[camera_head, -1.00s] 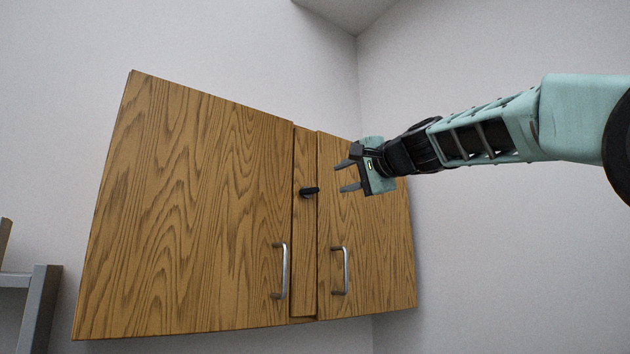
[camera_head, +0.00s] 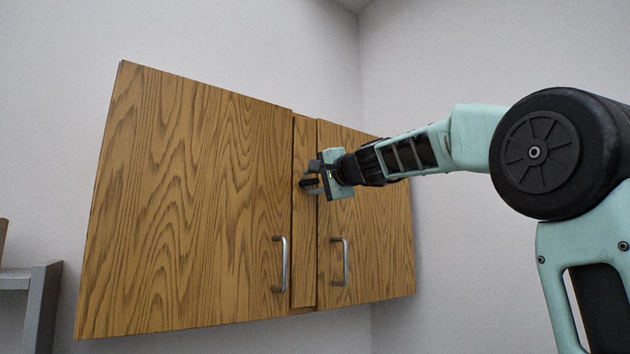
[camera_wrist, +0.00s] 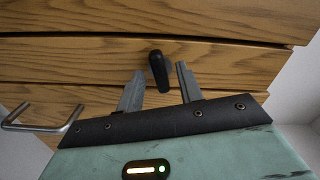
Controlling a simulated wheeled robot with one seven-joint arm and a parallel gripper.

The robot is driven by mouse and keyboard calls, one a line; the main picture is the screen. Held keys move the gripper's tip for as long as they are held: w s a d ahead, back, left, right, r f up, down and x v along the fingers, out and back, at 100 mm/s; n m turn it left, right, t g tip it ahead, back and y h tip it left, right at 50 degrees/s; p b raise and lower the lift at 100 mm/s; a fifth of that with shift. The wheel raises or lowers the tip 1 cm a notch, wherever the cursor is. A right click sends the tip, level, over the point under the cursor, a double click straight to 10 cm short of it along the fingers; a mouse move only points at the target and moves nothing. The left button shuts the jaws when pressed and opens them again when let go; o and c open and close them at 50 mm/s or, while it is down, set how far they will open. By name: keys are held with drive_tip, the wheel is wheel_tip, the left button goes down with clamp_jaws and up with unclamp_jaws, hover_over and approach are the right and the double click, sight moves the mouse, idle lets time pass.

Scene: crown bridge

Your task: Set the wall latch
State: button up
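The wall latch is a small black knob-like lever (camera_wrist: 158,72) on the narrow wooden strip between the two doors of the wall cabinet (camera_head: 190,200). In the head view the latch (camera_head: 306,183) is partly covered by my gripper (camera_head: 314,180). My gripper also shows in the wrist view (camera_wrist: 160,86), with its two grey fingers apart. The latch lies between the fingertips, with a visible gap on each side. The gripper is open and does not appear to touch the latch.
Two metal handles, one on the left door (camera_head: 283,264) and one on the right door (camera_head: 344,262), sit below the latch. A grey frame (camera_head: 42,305) stands at the lower left. Bare walls surround the cabinet.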

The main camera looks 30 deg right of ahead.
clamp_jaws()
drive_tip(key=shift+m, duration=1.7)
unclamp_jaws()
drive_tip(key=s+b, duration=0.8)
drive_tip(key=s, duration=0.9)
drive_tip(key=shift+s+d, duration=0.2)
drive_tip(key=shift+d, duration=0.15)
